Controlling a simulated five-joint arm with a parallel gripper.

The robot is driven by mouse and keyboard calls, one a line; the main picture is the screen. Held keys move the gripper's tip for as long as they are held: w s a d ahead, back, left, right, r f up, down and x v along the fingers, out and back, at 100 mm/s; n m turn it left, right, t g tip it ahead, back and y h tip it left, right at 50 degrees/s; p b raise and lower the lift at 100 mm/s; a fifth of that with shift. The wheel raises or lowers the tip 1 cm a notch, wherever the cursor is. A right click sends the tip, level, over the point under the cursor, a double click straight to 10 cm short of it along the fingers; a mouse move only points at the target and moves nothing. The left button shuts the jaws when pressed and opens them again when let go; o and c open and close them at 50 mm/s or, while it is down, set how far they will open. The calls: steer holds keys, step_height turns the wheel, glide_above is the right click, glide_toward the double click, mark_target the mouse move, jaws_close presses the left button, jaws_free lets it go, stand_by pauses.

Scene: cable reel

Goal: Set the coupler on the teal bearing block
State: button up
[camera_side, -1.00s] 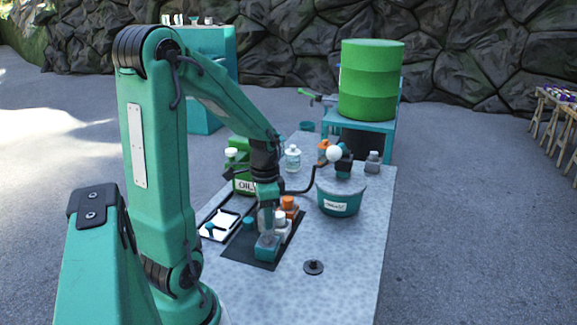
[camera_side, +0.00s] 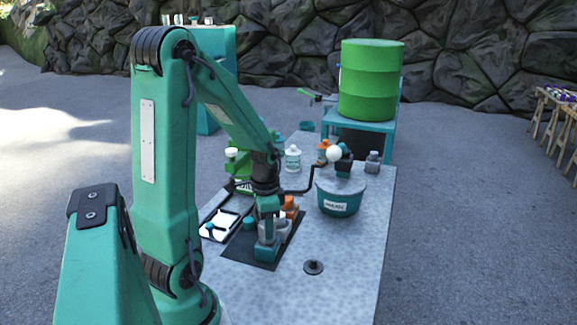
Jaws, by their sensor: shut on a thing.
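My gripper (camera_side: 267,240) points straight down over the teal bearing block (camera_side: 266,254). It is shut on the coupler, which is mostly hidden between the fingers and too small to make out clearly. The fingertips are at or just above the top of the block; I cannot tell whether the coupler touches it. The block stands at the near end of a dark mat (camera_side: 240,248).
A grey block (camera_side: 283,230) and an orange block (camera_side: 290,204) stand close behind on the mat. A white-lined tray (camera_side: 221,224) lies left, a teal tub (camera_side: 340,197) right. A black knobbed disc (camera_side: 313,267) lies on the table's open front right.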

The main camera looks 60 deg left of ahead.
steer(key=o, duration=1.1)
steer(key=shift+r, duration=0.15)
steer(key=shift+r, duration=3.8)
steer(key=d+r+t, duration=0.2)
steer(key=d+r, duration=0.1)
steer(key=d, duration=0.3)
steer(key=s+d+r+n+t, duration=0.1)
steer(key=d+r, duration=0.2)
steer(key=d, duration=0.2)
steer(key=d+r+n+t, duration=0.1)
steer(key=d+r+t, duration=0.1)
steer(key=d, duration=0.4)
steer(key=shift+s+d+r+t, duration=0.3)
steer(key=shift+s+r, duration=0.05)
steer(key=shift+r, duration=0.25)
